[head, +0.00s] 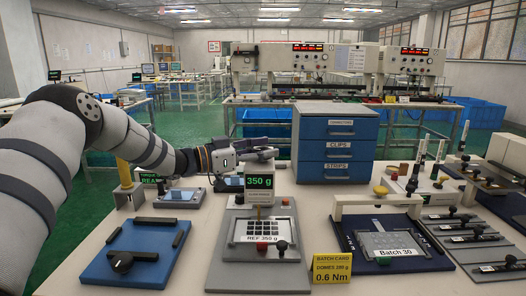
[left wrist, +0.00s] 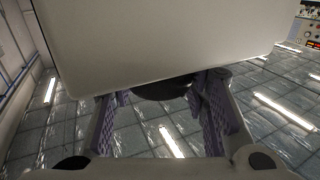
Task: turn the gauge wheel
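My left gripper (head: 242,148) reaches in from the left, above the bench and just behind the green 350 g display (head: 259,186) of the gauge station. In the left wrist view its two ridged purple fingers (left wrist: 166,105) stand apart. A dark rounded part (left wrist: 163,89), which looks like the gauge wheel, sits between the fingertips under a large pale surface (left wrist: 160,40). Whether the pads touch it cannot be told. In the head view the wheel is not clear, being hidden by the gripper and the display. My right gripper is not in view.
A blue drawer cabinet (head: 334,144) stands right of the gripper. A blue fixture plate (head: 138,252) lies front left. A yellow batch card (head: 332,266) stands at the front. The Batch 30 fixture (head: 345,205) and several small tools occupy the right side.

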